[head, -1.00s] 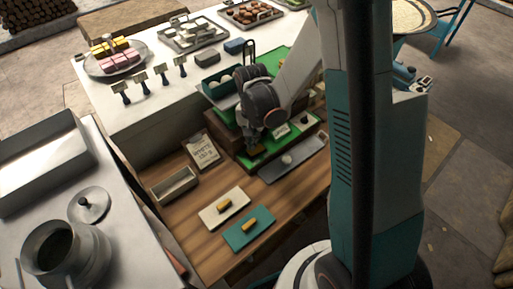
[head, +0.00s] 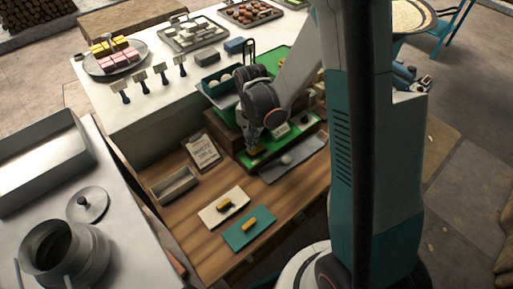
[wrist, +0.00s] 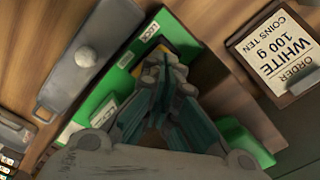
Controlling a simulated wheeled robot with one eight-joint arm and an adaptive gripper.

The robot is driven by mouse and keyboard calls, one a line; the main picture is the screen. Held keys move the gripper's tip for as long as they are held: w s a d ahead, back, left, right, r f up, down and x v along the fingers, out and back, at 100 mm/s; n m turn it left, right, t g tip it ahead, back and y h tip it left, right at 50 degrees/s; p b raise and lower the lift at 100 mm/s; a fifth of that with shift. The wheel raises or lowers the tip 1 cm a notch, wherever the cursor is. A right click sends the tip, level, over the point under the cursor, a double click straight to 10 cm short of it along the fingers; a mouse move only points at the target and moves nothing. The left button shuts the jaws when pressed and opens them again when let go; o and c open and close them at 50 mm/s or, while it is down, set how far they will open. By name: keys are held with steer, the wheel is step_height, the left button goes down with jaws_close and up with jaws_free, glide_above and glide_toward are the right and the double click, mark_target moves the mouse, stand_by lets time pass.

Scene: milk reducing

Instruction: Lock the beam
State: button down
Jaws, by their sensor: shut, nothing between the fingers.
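The green balance base (head: 285,138) stands at the back of the wooden bench, with small white labels on its front; in the wrist view one green label (wrist: 152,33) seems to read "LOCK". A yellow part (head: 254,152) sits at the base's left end; it also shows in the wrist view (wrist: 184,47), just beyond the fingertips. My gripper (head: 254,142) points down over that end, shut and empty. In the wrist view my gripper (wrist: 163,72) covers much of the base. I cannot tell whether it touches the yellow part. The beam itself is not clear in either view.
A grey tray with a pale knob (head: 293,159) lies in front of the base. An order clipboard (head: 202,150) and an open box (head: 174,186) are to the left.

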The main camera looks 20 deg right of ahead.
steer(key=shift+f+b, duration=1.3)
steer(key=shift+f, duration=0.1)
stand_by(0.6)
steer(key=shift+r, duration=0.1)
steer(key=shift+r+p, duration=2.1)
steer(key=shift+r, duration=1.35)
steer(key=shift+s+r+b, duration=0.1)
steer(key=shift+r+b, duration=0.15)
steer(key=shift+b, duration=0.15)
steer(key=s+r+n+t+b, duration=0.2)
steer(key=s+n+t+b, duration=0.1)
steer(key=s+b, duration=0.4)
steer(key=s+r+n+t+b, duration=0.3)
steer(key=s+n+t+b, duration=0.1)
steer(key=s+b, duration=0.3)
steer(key=shift+s+n+b, duration=0.35)
steer(key=shift+s+n, duration=0.05)
steer(key=shift+n, duration=0.3)
